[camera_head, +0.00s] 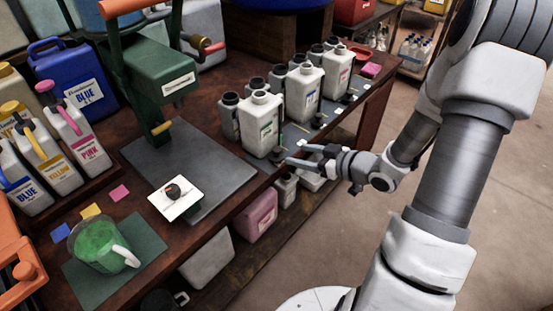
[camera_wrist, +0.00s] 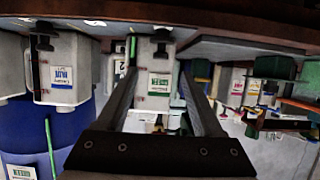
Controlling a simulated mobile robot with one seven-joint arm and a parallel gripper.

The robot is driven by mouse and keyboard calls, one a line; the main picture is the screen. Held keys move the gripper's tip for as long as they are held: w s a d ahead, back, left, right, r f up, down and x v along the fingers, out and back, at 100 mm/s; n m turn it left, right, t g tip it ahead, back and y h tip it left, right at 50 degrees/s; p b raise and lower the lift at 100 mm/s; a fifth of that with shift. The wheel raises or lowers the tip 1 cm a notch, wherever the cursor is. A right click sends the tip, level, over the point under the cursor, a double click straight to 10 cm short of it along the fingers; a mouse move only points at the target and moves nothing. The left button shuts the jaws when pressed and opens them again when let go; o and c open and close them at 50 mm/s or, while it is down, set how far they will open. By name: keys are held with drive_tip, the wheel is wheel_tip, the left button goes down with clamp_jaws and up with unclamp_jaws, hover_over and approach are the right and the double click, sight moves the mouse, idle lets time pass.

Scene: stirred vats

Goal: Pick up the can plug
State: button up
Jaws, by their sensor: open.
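A small black plug (camera_head: 277,154) stands on the bench near its front edge, in front of the nearest white can (camera_head: 262,122) with a green label. In the wrist view, which looks upside down, a black plug (camera_wrist: 162,40) shows beyond the fingertips, in front of the green-labelled can (camera_wrist: 158,85). My gripper (camera_head: 296,154) is open at the bench's front edge, with its fingers pointing at this plug. It looks empty, and I cannot tell the exact gap to the plug. Similar black plugs (camera_head: 317,121) stand in front of the other cans.
Further white cans (camera_head: 305,92) stand close behind and along the bench edge. A white square with a dark knob (camera_head: 175,197) lies on a grey plate (camera_head: 210,165). A green-filled jug (camera_head: 97,244) is at front left. The floor on the right is clear.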

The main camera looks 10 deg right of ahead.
sight(279, 150)
drive_tip(key=x, duration=0.4)
drive_tip(key=shift+w+f+b, duration=0.1)
drive_tip(key=shift+b, duration=0.3)
drive_tip(key=b+x, duration=0.2)
drive_tip(key=x, duration=0.3)
drive_tip(key=shift+w+a, duration=0.1)
drive_tip(key=shift+a, duration=0.1)
clamp_jaws()
